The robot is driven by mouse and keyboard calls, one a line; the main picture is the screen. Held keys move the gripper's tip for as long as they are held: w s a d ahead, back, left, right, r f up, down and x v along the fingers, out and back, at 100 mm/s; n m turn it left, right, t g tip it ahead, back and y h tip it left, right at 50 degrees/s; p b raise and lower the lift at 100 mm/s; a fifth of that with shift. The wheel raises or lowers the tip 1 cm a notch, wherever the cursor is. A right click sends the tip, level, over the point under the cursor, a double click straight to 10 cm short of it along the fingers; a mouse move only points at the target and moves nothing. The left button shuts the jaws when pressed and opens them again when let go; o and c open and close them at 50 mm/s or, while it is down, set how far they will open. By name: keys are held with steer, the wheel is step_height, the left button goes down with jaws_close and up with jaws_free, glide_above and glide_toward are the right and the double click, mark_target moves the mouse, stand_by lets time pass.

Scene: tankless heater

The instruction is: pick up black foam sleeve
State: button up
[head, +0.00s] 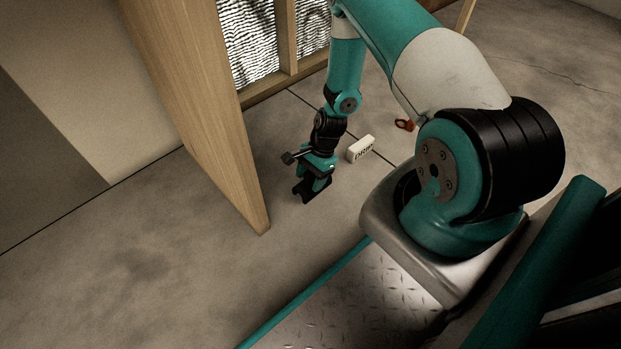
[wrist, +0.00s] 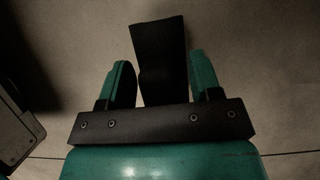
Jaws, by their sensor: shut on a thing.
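The black foam sleeve (wrist: 160,52) is a dark, flat-looking piece standing between the two teal-sided fingers of my gripper (wrist: 162,82) in the wrist view. My gripper is shut on it. In the head view my gripper (head: 313,188) points down close to the concrete floor, beside the wooden panel's lower end. There the sleeve is hard to tell from the dark fingers. I cannot tell whether it touches the floor.
A tall wooden panel (head: 205,110) stands close on the left. The floor (head: 130,265) at front left is clear.

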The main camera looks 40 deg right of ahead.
step_height(320, 180, up, 18)
steer(key=p, duration=0.9)
steer(key=shift+r+p, duration=0.15)
steer(key=shift+p, duration=0.2)
